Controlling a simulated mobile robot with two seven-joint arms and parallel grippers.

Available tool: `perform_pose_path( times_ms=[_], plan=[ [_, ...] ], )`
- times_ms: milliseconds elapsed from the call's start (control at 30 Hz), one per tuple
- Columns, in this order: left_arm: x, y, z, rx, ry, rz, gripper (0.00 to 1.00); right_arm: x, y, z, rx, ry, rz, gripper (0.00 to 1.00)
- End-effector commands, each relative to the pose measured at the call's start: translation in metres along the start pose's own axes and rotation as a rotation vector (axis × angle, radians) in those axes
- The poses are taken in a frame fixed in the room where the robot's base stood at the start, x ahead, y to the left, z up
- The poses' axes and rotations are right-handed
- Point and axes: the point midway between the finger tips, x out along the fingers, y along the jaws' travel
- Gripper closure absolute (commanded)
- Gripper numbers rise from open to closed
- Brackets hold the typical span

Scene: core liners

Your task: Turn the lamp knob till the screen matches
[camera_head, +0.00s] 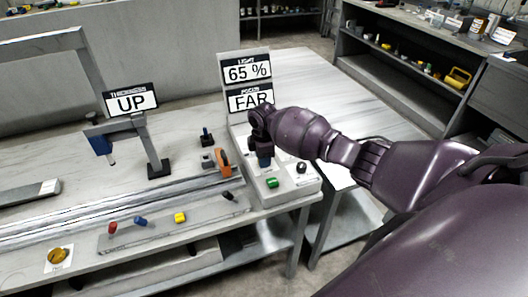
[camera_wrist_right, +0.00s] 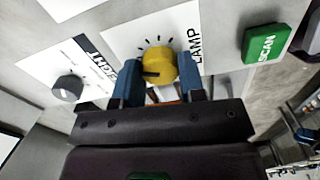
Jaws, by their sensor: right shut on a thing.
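The yellow lamp knob (camera_wrist_right: 158,66) sits on a white card marked LAMP, with a dark pointer line and tick marks around it. My right gripper (camera_wrist_right: 160,78) has its blue fingers shut on the knob, one on each side. In the head view my right gripper (camera_head: 264,160) reaches down to the control box (camera_head: 250,190) and hides the knob. The upper screen (camera_head: 247,70) reads LIGHT 65 %. The screen below it (camera_head: 250,98) reads FOCUS FAR. My left gripper is not in view.
A green SCAN button (camera_wrist_right: 264,44) and a dark knob (camera_wrist_right: 68,88) flank the lamp card. Another screen (camera_head: 131,101) reads UP above a stand. A tray (camera_head: 150,234) with small coloured pieces lies at the bench front. An orange part (camera_head: 223,163) stands left of the box.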

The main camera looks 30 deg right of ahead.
Motion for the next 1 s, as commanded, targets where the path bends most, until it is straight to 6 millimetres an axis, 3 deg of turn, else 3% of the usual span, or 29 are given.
perform_pose_path(
  times_ms=[167,500,1000],
  plan=[
    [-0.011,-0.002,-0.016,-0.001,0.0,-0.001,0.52,-0.003,-0.001,-0.001,0.119,0.001,-0.003,0.87],
    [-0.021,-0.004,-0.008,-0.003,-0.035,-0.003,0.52,-0.001,0.0,-0.001,0.25,0.001,-0.001,0.87],
    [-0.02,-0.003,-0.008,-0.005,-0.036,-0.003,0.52,0.0,0.001,-0.001,0.268,0.002,0.001,0.87]
  ],
)
